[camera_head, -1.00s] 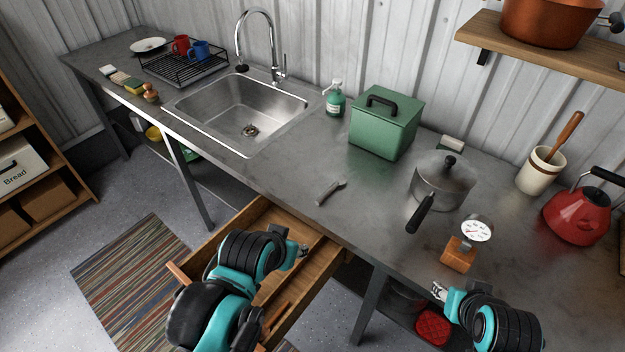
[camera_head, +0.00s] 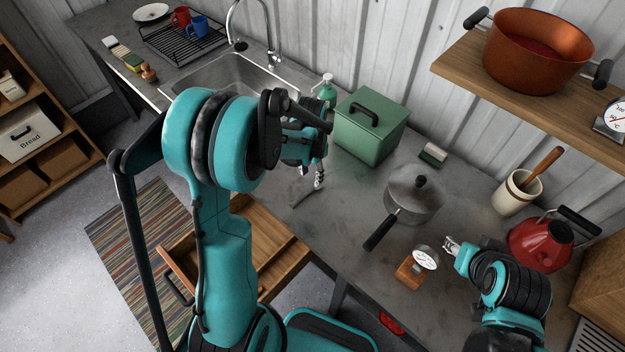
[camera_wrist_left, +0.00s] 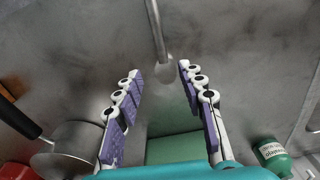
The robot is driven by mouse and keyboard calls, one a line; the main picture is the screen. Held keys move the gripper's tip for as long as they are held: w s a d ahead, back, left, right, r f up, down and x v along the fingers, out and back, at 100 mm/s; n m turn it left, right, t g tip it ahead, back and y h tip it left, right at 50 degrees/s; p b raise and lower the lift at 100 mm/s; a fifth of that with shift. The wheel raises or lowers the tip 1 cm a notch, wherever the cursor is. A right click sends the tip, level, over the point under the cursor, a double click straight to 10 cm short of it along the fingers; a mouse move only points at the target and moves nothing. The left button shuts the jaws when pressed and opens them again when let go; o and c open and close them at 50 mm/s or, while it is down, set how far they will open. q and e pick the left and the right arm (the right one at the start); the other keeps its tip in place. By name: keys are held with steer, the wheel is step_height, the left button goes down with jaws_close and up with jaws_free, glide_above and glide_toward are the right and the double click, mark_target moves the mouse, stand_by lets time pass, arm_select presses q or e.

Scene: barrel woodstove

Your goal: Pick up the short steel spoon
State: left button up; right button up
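The short steel spoon (camera_head: 301,190) lies on the grey counter (camera_head: 330,222), partly hidden by my left gripper (camera_head: 319,180) in the head view. In the left wrist view the spoon's handle (camera_wrist_left: 156,28) runs away toward the top and its bowl end lies between the fingertips. My left gripper (camera_wrist_left: 159,70) is open there, with purple-padded fingers on either side of the spoon and nothing gripped. My right gripper (camera_head: 452,245) is by the thermometer on a wooden block (camera_head: 424,258); its fingers are too small to judge.
The green box (camera_head: 371,125) and soap bottle (camera_head: 326,90) stand behind my left gripper. A lidded pot (camera_head: 412,192) is to its right, its handle pointing frontward. An open drawer (camera_head: 270,240) sticks out below the counter. A red kettle (camera_head: 540,243) stands at right.

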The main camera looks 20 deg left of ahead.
mark_target(309, 190)
arm_select(q)
steer(key=f, duration=0.2)
steer(key=f+b, duration=0.1)
steer(key=f, duration=0.4)
steer(key=shift+s+a+f+b, duration=0.25)
steer(key=shift+a+f+b, duration=0.05)
steer(key=shift+a+f, duration=0.1)
steer(key=shift+d, duration=0.1)
steer(key=shift+r, duration=0.1)
jaws_close()
